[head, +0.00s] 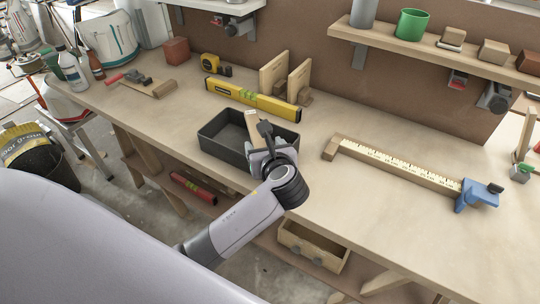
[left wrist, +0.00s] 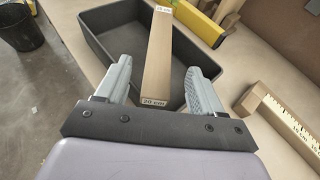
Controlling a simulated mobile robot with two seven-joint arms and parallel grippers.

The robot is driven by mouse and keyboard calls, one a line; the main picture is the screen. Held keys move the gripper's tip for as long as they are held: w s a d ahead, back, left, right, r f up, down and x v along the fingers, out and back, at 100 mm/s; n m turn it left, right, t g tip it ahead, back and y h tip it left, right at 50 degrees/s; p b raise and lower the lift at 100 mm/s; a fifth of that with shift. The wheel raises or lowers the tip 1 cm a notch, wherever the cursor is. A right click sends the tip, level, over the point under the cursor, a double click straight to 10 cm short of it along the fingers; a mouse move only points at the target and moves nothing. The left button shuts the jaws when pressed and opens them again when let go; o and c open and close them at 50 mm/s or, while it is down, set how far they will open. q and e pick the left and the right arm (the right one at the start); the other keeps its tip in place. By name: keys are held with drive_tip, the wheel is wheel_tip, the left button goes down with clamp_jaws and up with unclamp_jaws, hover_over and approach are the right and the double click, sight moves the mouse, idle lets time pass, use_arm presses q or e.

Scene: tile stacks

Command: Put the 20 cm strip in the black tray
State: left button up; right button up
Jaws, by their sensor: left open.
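The black tray (head: 218,146) stands near the front edge of the workbench; it also shows in the left wrist view (left wrist: 104,42). The light wooden strip (left wrist: 157,60) has a "20 cm" label on its near end and lies within the tray's outline, pointing away from me. In the head view the strip (head: 252,124) shows only its far part, near the tray's far rim; my gripper hides the rest. My left gripper (left wrist: 160,84) is open, its fingers on either side of the strip's near end with gaps. Whether the strip rests on the floor or rim is unclear.
A yellow level (head: 252,99) lies behind the tray, with wooden bookend-like blocks (head: 287,77) behind it. A wooden measuring rule (head: 395,164) with a blue end stop (head: 474,196) lies to the right. The bench between tray and rule is clear.

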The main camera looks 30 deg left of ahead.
use_arm(q)
drive_tip(key=v, duration=0.6)
drive_tip(key=s+d+f+n+h, duration=0.1)
drive_tip(key=s+f+n+h, duration=0.35)
drive_tip(key=f, duration=0.35)
drive_tip(key=s+d+f+n+h, duration=0.2)
drive_tip(key=s+f+n+h, duration=0.1)
drive_tip(key=f+n, duration=0.35)
drive_tip(key=s+a+f+n+h, duration=0.1)
drive_tip(key=s+f+n+h, duration=0.2)
drive_tip(key=s+n, duration=0.7)
drive_tip(key=f+n, duration=0.1)
drive_tip(key=n, duration=0.3)
drive_tip(key=shift+s+a+f+n, duration=0.2)
drive_tip(key=shift+a+n, duration=0.1)
drive_tip(key=shift+a, duration=0.1)
drive_tip(key=shift+h, duration=0.25)
